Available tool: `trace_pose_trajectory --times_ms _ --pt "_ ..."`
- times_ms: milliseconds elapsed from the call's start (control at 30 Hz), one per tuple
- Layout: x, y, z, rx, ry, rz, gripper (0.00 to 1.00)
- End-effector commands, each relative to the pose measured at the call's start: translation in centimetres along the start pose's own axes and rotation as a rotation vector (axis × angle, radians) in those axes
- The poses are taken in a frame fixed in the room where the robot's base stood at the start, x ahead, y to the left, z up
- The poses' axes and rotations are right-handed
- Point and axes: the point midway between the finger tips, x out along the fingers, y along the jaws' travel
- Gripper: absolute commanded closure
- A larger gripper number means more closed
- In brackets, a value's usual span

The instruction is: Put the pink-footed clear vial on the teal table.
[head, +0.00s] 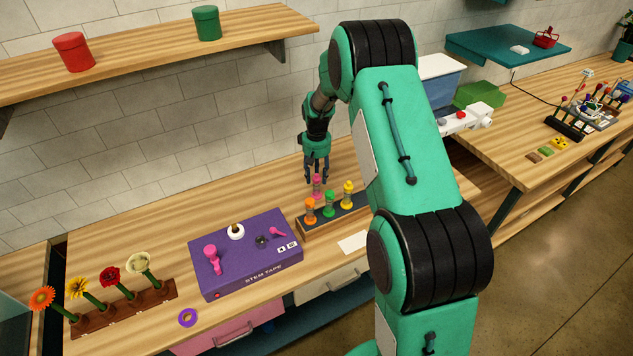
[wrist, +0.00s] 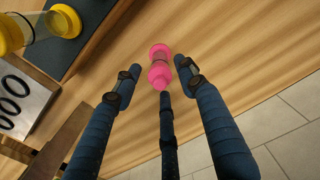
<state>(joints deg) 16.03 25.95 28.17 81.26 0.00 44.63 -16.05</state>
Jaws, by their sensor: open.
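The pink-footed clear vial (head: 317,188) shows just behind the rack of vials, below my gripper (head: 317,179). In the wrist view the vial (wrist: 160,76) shows mostly its pink ends; its clear part is hard to make out. My gripper (wrist: 159,80) is open, its dark fingers spread around the vial's near end, with no clear grip on it. Whether the fingers touch it I cannot tell. A teal table-like top (head: 480,48) is at the upper right, far from my gripper.
A dark-topped wooden rack (head: 308,232) holds orange, green and yellow vials close to my gripper. A purple stem tape box (head: 245,272) and a flower holder (head: 115,315) stand left. A white tile (head: 520,50) and red item (head: 546,40) sit on the teal top.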

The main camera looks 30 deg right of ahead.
Motion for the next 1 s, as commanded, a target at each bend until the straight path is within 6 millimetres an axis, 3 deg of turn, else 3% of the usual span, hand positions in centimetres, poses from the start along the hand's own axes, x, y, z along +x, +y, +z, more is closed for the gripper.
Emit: trace_pose_trajectory --times_ms 200,433,1000 --pt "-3.9 0.0 -0.1 0.0 0.002 0.001 0.59" --pt "-6.5 0.0 0.0 0.0 0.001 0.0 0.59" --pt "-7.2 0.0 0.0 0.0 0.0 0.0 0.59"
